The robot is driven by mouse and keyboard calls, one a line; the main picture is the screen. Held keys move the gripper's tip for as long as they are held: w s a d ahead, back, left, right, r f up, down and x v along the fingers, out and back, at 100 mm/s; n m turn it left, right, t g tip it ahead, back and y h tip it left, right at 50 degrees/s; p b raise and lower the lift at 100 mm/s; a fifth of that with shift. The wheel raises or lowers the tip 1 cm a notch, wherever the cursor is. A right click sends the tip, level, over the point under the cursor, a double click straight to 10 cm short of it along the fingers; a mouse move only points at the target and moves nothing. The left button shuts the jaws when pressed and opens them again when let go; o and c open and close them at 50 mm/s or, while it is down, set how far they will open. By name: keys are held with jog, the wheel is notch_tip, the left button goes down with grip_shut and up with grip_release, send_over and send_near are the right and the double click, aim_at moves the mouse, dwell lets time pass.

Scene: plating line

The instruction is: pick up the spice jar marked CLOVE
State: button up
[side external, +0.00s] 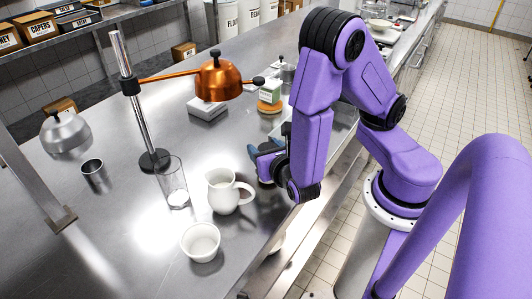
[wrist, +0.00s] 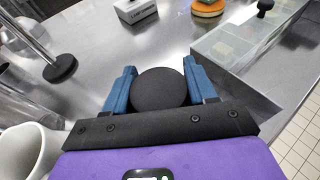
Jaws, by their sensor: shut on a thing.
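My gripper (wrist: 160,85) has its blue fingers on either side of a round black-topped thing (wrist: 159,89), shut on it. In the wrist view I see only the flat black top, like a jar lid. No label shows, so I cannot read CLOVE on it. In the side view my gripper (side external: 258,150) is low over the counter near its front edge, behind the white pitcher. The held thing is mostly hidden there, and I cannot tell whether it touches the counter.
A white pitcher (side external: 222,192), white cup (side external: 200,243) and clear glass (side external: 173,182) stand left of my gripper. A lamp stand (side external: 153,160) holds a copper shade (side external: 218,78) over the counter. Beyond are a small box (side external: 207,109) and an orange round pad (side external: 270,106). A clear bin (wrist: 225,48) lies ahead right.

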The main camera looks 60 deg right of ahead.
jog(key=shift+r, duration=4.9)
